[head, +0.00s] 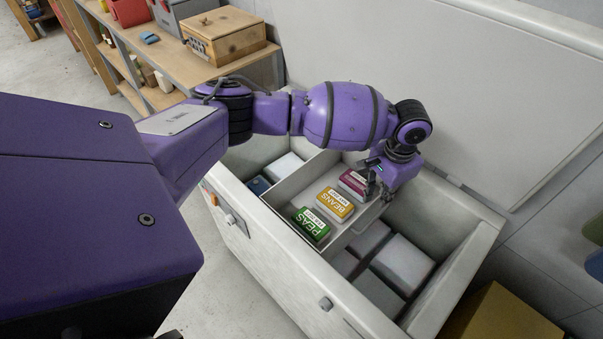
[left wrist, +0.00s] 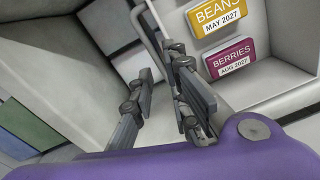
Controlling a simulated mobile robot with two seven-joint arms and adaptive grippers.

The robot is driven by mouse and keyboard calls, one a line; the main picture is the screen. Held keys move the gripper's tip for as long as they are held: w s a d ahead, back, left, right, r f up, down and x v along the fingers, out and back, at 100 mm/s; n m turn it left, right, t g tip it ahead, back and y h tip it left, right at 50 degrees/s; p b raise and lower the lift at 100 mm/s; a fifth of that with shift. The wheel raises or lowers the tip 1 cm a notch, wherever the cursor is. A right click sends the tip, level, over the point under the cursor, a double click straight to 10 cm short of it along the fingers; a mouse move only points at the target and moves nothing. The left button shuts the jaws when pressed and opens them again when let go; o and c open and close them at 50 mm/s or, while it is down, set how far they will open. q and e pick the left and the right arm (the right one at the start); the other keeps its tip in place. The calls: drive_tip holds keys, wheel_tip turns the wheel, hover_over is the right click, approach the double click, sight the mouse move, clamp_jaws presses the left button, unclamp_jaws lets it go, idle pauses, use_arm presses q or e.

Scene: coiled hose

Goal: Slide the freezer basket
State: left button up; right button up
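The freezer basket (head: 312,182) is a light grey open tray set across the upper part of the chest freezer. It holds a green PEAS pack (head: 312,223), a yellow BEANS pack (head: 334,205) and a magenta BERRIES pack (head: 354,184). My left gripper (head: 374,190) points down at the basket's right wall, near the berries. The basket floor (left wrist: 240,97) shows there too. My right gripper is out of view.
The freezer (head: 258,258) has its lid (head: 440,80) raised behind. White boxes (head: 402,264) lie lower, right of the basket; a blue box (head: 259,185) and a white one lie left. A shelf with a wooden crate (head: 226,38) stands at the back left. A yellow box (head: 500,318) stands right.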

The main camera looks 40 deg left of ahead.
sight(375, 218)
use_arm(q)
drive_tip(key=n, duration=0.1)
drive_tip(key=d+n, duration=0.1)
drive_tip(key=n, duration=0.1)
drive_tip(key=shift+s, duration=0.2)
wheel_tip(375, 218, down, 8)
drive_tip(key=shift+a+r+b, duration=0.1)
drive_tip(key=shift+a+b, duration=0.05)
drive_tip(key=shift+b, duration=0.25)
clamp_jaws()
